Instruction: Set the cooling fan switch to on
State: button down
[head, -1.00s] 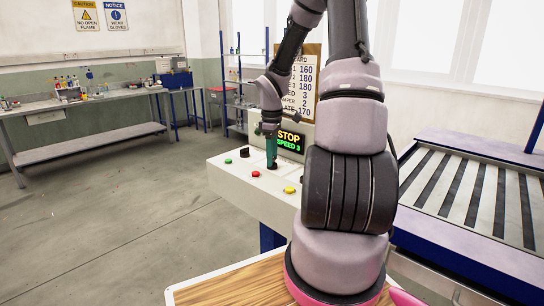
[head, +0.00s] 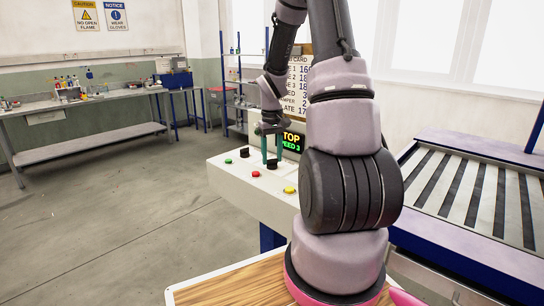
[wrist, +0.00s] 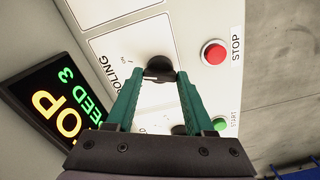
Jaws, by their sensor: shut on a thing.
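The cooling switch is a round black knob (wrist: 158,66) on a pale panel, with part of the word "COOLING" and an "ON" mark printed beside it. My gripper (wrist: 160,78) has its two green fingers at either side of the knob's grip, shut on it. In the head view my gripper (head: 271,158) points straight down at the same knob (head: 272,164) on the console top. The knob's exact pointing direction is hard to make out between the fingertips.
A red STOP button (wrist: 214,53) and a green START button (wrist: 219,124) sit close by. A second black knob (head: 244,153) and a yellow button (head: 289,189) are also on the console (head: 235,178). The lit display (head: 291,141) reads STOP, SPEED 3, partly covered by my arm.

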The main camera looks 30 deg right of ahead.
jog(key=shift+m, duration=0.7)
jog(key=shift+c, duration=1.4)
grip_release()
notch_tip(320, 180, up, 11)
jog(key=s+a+r+m+t+y, duration=0.1)
jog(key=s+a+r+t, duration=0.2)
jog(key=s+a+r, duration=0.4)
jog(key=s+a+r+m+t+y, duration=0.1)
jog(key=s+a+r+t, duration=0.3)
jog(key=s+a+r, duration=0.3)
jog(key=s+r, duration=0.3)
jog(key=s, duration=0.3)
